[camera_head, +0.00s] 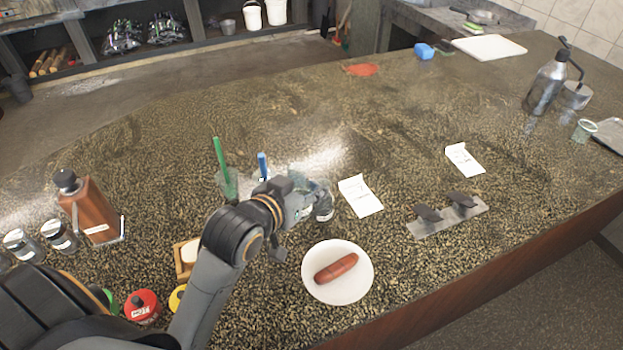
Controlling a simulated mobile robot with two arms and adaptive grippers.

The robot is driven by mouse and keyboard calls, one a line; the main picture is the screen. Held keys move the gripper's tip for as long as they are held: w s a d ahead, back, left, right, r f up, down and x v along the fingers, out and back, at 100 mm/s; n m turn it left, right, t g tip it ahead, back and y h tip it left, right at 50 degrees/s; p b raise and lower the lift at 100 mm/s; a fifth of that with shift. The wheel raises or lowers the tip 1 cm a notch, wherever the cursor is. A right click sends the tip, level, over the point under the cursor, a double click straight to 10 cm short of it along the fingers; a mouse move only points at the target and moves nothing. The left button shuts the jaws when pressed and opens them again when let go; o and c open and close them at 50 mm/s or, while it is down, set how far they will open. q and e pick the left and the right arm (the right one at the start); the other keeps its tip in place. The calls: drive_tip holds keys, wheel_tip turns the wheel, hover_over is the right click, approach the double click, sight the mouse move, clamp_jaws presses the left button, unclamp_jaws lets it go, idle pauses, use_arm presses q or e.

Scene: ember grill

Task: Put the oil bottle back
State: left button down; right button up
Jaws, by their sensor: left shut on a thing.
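My left gripper (303,207) reaches in from the left over the middle of the counter, behind the white plate. It is shut on a small greyish, partly clear, round thing (324,208), mostly hidden by the gripper. I cannot tell whether this is the oil bottle. A square brown bottle (90,208) with a dark cap stands upright at the left, with a metal edge around its foot. A tall grey bottle (547,84) stands upright at the far right. My right gripper is not in view.
The white plate (352,292) with a sausage is close in front of my gripper. A green stick (218,155) and a blue stick (263,166) stand behind it. Several shakers (58,236) and a red-topped container (142,306) are at left. The back middle counter is mostly clear.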

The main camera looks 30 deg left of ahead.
use_arm(q)
drive_tip(key=w+a+f+p, duration=0.1)
drive_tip(key=w+a+f, duration=0.1)
drive_tip(key=w, duration=0.2)
drive_tip(key=w+a+f+p, duration=0.1)
drive_tip(key=w+a+f, duration=0.1)
drive_tip(key=w, duration=0.3)
drive_tip(key=w+a+f+p, duration=0.1)
drive_tip(key=w+a+f, duration=0.1)
drive_tip(key=w, duration=0.3)
drive_tip(key=shift+a+f, duration=0.1)
drive_tip(key=shift+f, duration=0.35)
drive_tip(key=shift+w+f, duration=0.35)
drive_tip(key=shift+f, duration=0.05)
drive_tip(key=shift+w+a+f, duration=0.15)
drive_tip(key=shift+w+f, duration=0.05)
drive_tip(key=shift+f, duration=0.1)
wheel_tip(320, 180, down, 2)
drive_tip(key=shift+s+f+p, duration=0.1)
drive_tip(key=shift+p, duration=0.7)
drive_tip(key=shift+f, duration=0.3)
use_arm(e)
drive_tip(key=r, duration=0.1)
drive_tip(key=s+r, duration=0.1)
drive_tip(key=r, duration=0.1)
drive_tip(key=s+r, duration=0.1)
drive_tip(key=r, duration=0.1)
